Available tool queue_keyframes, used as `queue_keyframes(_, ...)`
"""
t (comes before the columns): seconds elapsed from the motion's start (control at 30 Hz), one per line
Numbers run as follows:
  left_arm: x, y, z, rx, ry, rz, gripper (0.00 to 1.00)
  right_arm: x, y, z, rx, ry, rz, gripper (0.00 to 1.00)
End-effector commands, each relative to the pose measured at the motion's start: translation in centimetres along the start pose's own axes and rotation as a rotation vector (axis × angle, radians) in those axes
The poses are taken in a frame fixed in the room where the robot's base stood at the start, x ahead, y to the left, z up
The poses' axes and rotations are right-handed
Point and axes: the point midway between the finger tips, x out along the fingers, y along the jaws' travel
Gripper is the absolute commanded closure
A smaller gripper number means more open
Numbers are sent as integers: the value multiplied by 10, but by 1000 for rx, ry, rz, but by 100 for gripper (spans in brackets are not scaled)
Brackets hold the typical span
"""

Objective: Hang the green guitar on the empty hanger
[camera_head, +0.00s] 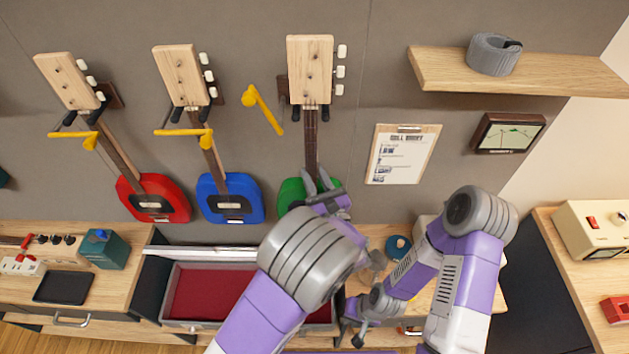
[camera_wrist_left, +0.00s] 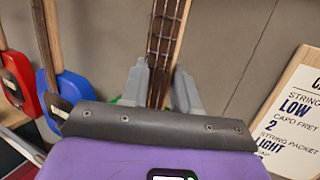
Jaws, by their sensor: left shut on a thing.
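The green guitar hangs upright against the wall, its pale wooden headstock (camera_head: 310,68) at the third hanger (camera_head: 285,92). Black prongs show on both sides of the neck just under the headstock. Its green body (camera_head: 290,194) is partly hidden by my left arm. My left gripper (camera_head: 326,190) is shut on the lower neck, just above the body. The left wrist view shows the neck (camera_wrist_left: 168,40) between the grey fingers (camera_wrist_left: 160,92). The yellow bar (camera_head: 262,108) beside this hanger is swung aside to the left. My right gripper (camera_head: 353,335) is low by the counter, apparently open and empty.
A red guitar (camera_head: 155,198) and a blue guitar (camera_head: 230,198) hang to the left, yellow bars across their hangers. A clipboard (camera_head: 403,154) and shelf (camera_head: 515,72) are on the right. An open red-lined drawer (camera_head: 210,292) lies below.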

Motion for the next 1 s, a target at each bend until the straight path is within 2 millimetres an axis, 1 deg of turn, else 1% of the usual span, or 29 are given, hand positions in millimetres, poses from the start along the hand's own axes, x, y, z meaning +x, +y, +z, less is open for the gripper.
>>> queue_keyframes(0.03,4,-1,3,-5,-11,3,100,0,0,0,0,0,0,100)
queue_keyframes(0.6,32,-13,-3,-6,-11,2,100,3,1,0,0,0,0,100)
queue_keyframes(1.0,38,-16,-4,-6,-12,2,100,3,1,0,0,0,0,100)
